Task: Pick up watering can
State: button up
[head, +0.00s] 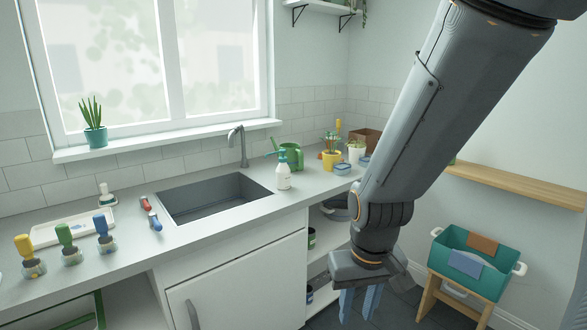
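The green watering can (293,157) stands on the counter to the right of the sink, near the back wall. A white spray bottle (283,177) with a green top stands in front of it and hides part of its left side. My gripper (359,304) points down in front of the counter at the lower right, well apart from the can. Its two blue-grey fingers are spread with nothing visible between them, so it is open and empty.
The sink (213,197) and its faucet (239,146) lie left of the can. A yellow pot (331,160) and other pots stand to its right. Several colored-handled tools and a white tray (75,228) occupy the left counter. A teal tub (470,265) stands at right.

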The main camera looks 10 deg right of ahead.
aim_at(295, 156)
jog(key=z, duration=0.65)
jog(key=i, duration=0.4)
jog(key=z, duration=0.9)
jog(key=i, duration=1.75)
jog(key=u, duration=1.1)
jog(key=i, duration=0.7)
jog(key=u, duration=0.95)
jog(key=i, duration=0.55)
